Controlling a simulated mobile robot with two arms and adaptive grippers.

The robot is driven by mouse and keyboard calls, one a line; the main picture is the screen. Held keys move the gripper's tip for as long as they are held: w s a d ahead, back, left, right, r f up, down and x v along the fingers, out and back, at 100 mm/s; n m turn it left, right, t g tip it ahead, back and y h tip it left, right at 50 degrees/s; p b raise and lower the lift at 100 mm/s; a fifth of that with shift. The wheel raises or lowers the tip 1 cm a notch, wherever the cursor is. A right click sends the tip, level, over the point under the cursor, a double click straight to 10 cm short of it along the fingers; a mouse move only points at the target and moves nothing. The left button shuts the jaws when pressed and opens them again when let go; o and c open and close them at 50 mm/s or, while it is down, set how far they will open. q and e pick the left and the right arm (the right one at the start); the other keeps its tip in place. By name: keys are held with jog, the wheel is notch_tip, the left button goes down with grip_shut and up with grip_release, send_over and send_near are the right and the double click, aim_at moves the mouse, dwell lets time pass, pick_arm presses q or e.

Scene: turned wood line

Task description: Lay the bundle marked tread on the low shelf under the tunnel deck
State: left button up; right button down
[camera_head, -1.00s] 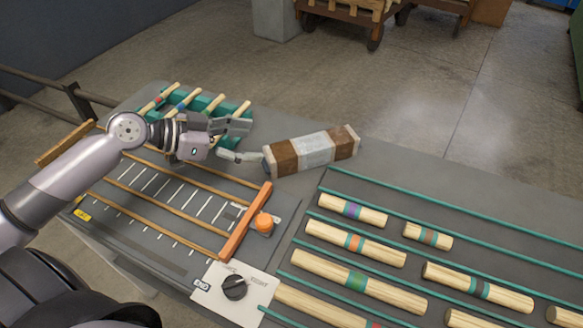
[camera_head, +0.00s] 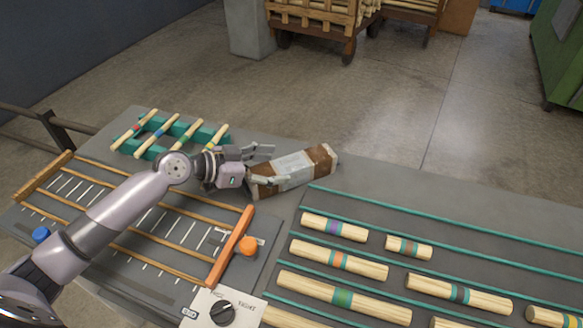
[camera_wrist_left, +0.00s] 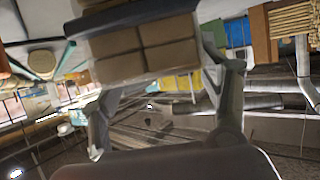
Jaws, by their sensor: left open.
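A brown block-like bundle (camera_head: 322,158) with a pale wrapped band lies on the grey bench top, angled up to the right. Any writing on its band is too small to read. My left gripper (camera_head: 266,165) is open at the bundle's left end, with one finger behind it and the other along its front side. In the left wrist view the brown end face of the bundle (camera_wrist_left: 145,48) fills the upper middle, with the open fingers (camera_wrist_left: 160,85) on both sides. My right gripper is not in view. The low shelf and tunnel deck are not recognisable in view.
A green rack (camera_head: 212,137) with several striped sticks stands behind the gripper. An orange-barred measuring board (camera_head: 231,248) and a dial panel (camera_head: 222,308) lie in front. Banded dowels (camera_head: 333,227) lie between green rails at the right. Wooden carts (camera_head: 312,22) stand beyond the bench.

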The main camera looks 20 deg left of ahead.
aim_at(291, 163)
pick_arm(q)
jog(key=shift+w+d+p, duration=0.35)
jog(key=shift+w+d, duration=0.1)
jog(key=p+x, duration=0.1)
jog(key=x, duration=0.2)
jog(key=shift+w+d+f, duration=0.15)
jog(key=shift+w+f, duration=0.05)
jog(key=shift+w, duration=0.05)
jog(key=shift+w+d+f, duration=0.2)
jog(key=shift+d, duration=0.05)
jog(key=shift+c, duration=0.2)
jog(key=shift+a+r, duration=0.1)
grip_shut()
jog(key=shift+r, duration=0.1)
